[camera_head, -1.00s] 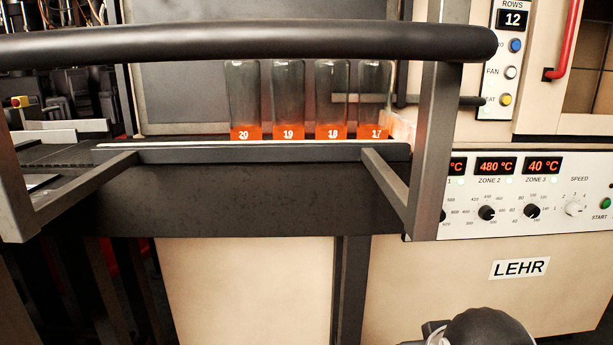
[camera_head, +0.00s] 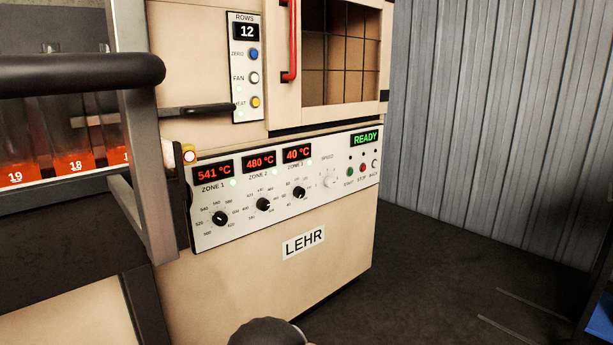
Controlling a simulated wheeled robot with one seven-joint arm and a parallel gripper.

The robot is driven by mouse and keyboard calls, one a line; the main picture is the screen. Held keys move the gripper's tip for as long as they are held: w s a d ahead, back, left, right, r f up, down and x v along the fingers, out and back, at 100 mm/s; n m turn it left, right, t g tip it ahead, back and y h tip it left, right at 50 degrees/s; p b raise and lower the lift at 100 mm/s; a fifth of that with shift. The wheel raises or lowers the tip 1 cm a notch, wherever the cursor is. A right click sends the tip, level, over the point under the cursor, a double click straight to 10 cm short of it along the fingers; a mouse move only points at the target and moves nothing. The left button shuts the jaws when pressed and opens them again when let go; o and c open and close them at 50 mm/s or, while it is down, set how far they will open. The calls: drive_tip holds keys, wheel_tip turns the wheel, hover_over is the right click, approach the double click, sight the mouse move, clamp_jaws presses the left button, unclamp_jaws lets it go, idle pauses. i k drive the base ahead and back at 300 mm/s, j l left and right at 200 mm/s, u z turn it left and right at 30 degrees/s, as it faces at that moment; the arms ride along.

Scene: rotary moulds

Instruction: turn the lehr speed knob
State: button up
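The lehr speed knob (camera_head: 328,182) is a small white dial on the white control panel (camera_head: 240,226), under the word SPEED and right of the three black zone knobs. Its pointer setting is too small to read. A dark rounded part at the bottom edge of the view looks like part of my own arm. My gripper's fingers do not show. Nothing of mine is touching the knob.
A black rail (camera_head: 80,72) with a grey post stands at left, before glowing bottles (camera_head: 75,160).

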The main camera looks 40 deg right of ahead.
sight(328, 181)
drive_tip(key=z, duration=1.35)
